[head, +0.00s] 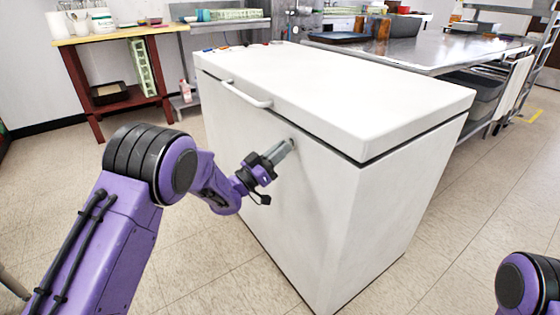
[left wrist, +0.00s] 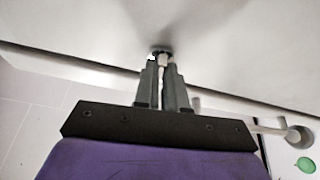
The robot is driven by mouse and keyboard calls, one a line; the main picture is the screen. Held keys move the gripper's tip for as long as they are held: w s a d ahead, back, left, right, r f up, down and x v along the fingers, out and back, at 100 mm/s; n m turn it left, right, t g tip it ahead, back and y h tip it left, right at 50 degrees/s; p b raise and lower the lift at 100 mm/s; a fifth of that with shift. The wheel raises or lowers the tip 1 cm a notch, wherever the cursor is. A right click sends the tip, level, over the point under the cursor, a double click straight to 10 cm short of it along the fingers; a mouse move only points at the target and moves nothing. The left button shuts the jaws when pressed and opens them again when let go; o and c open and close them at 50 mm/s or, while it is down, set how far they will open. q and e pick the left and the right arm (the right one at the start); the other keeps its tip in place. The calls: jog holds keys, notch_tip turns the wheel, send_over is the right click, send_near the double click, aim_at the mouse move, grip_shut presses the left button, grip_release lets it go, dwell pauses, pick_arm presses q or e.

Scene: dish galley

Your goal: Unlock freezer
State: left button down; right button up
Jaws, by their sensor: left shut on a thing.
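The white chest freezer (head: 330,85) stands in the middle of the head view, with its lid down and a white handle (head: 246,96) on the lid's front edge. My left gripper (head: 284,149) is at the freezer's front face, just below the lid and right of the handle. In the left wrist view its fingers (left wrist: 162,75) are shut on a small pale piece, seemingly the key (left wrist: 162,61). The key's tip meets a dark round spot, seemingly the lock (left wrist: 160,49), on the white face. Whether the key is inserted is hidden. My right gripper is out of view.
A wooden-topped table with red legs (head: 157,92) stands at the back left. A steel counter (head: 430,55) runs behind the freezer at the right. Small coloured items (head: 222,48) lie at the lid's far edge. The tiled floor (head: 200,265) in front is clear.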

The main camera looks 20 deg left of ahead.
pick_arm(q)
jog(key=shift+m+g+h+b, duration=0.3)
jog(key=shift+m+h+b, duration=0.45)
jog(key=shift+m, duration=0.55)
jog(key=shift+w, duration=0.1)
jog(key=shift+a, duration=0.1)
jog(key=c, duration=1.2)
grip_release()
jog(key=shift+y, duration=0.25)
jog(key=v, duration=1)
jog(key=shift+a+b, duration=0.15)
jog(key=shift+b, duration=0.15)
jog(key=shift+f, duration=0.1)
